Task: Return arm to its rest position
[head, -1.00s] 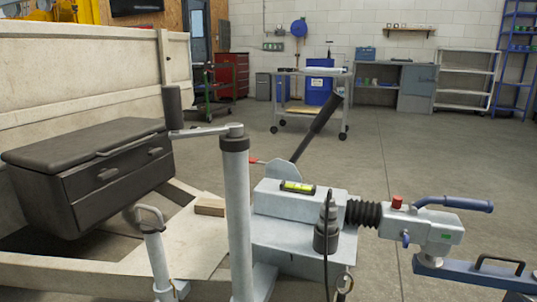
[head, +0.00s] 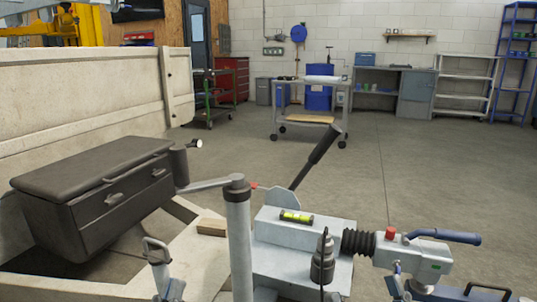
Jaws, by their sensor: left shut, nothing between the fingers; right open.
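The trailer's drawbar stands in front of me. Its grey coupling housing (head: 300,232) has a spirit level (head: 296,217) with a yellow-green vial lying on top. A black bellows (head: 358,243) joins it to the coupling head (head: 412,257), which has a red knob and a blue-grey handle (head: 447,236). An upright grey post (head: 239,245) with a crank arm and dark grip (head: 180,165) stands left of the housing.
A dark toolbox (head: 120,203) sits on the trailer frame at left, near a small wooden block (head: 211,227). The pale trailer wall (head: 80,95) rises behind. A wheeled cart (head: 308,112) stands further back. The floor (head: 430,165) at the right is open.

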